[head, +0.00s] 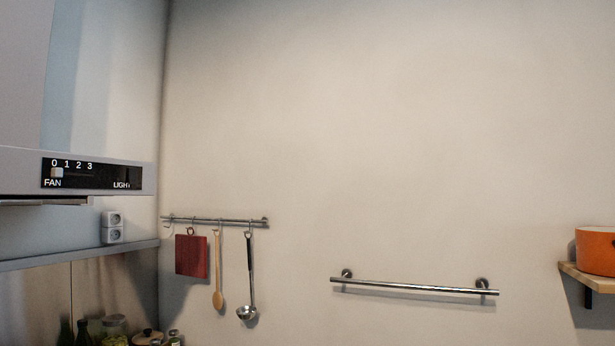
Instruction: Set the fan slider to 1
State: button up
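The fan slider (57,173) is a small light knob on the black control panel (105,176) at the front edge of the range hood (20,168), at the left of the head view. The panel carries the marks 0, 1, 2 and 3 above the word FAN, with a light label at its right end. The knob sits under the 0 mark or very slightly right of it, left of the 1. My gripper is not in view.
Below the hood are a wall socket (112,227) and a shelf ledge (80,256), with bottles and jars (115,328) lower down. A rail (215,221) holds hanging utensils. A towel bar (415,287) and an orange pot (595,251) are further right. Space before the panel looks clear.

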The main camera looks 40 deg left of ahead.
aim_at(56, 172)
jog(key=z, duration=0.4)
jog(key=k, duration=0.95)
jog(key=u, duration=2.05)
jog(key=i, duration=1)
jog(key=u, duration=0.05)
